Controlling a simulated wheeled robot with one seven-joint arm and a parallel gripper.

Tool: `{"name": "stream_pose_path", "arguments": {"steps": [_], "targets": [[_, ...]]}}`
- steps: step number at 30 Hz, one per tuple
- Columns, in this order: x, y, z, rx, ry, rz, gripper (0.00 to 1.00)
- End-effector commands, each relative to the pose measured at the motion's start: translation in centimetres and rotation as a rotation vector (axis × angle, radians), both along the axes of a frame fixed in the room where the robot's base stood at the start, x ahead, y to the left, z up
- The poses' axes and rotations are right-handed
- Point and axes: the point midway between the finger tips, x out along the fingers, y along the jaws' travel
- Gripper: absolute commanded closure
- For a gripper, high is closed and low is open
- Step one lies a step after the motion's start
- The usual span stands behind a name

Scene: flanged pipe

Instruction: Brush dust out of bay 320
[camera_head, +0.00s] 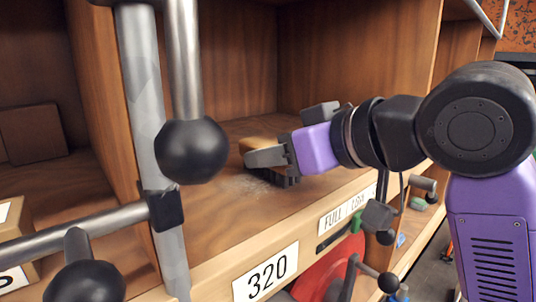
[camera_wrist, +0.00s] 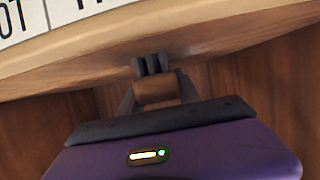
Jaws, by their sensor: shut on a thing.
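Bay 320 is an open wooden compartment with a bare floor (camera_head: 215,222) above the label 320 (camera_head: 266,273). A thin grey patch of dust (camera_head: 250,186) lies on that floor towards the front. My gripper (camera_head: 266,155) reaches into the bay from the right, shut on a brush (camera_head: 257,144) with a tan wooden body. Dark bristles show below the gripper, close to the floor beside the dust; I cannot tell if they touch it. In the wrist view, the brush (camera_wrist: 155,88) sits between both fingers, its far part dark.
A grey upright pole (camera_head: 148,100) and black-knobbed bars (camera_head: 192,150) stand in front of the bay's left side. A wooden divider (camera_head: 105,90) separates it from the left bay, which holds a brown box (camera_head: 33,133). A FULL label (camera_head: 345,207) is on the front edge.

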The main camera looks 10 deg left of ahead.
Motion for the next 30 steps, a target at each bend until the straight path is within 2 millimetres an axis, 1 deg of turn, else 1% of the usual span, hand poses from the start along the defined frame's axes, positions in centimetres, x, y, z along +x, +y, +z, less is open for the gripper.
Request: {"name": "stream_pose_path", "arguments": {"steps": [1,6,11,14,24,30], "targets": [[0.4,-0.3,-0.3,-0.004,0.006,-0.004,1.00],[1.3,-1.0,-0.2,-0.003,0.007,-0.005,1.00],[1.7,-1.3,-0.2,-0.005,0.007,-0.002,1.00],[1.5,-1.2,-0.1,-0.005,0.005,-0.002,1.00],[-0.2,0.1,0.1,-0.002,0.003,0.001,1.00],[-0.5,0.4,0.2,-0.002,0.003,0.000,1.00]]}}
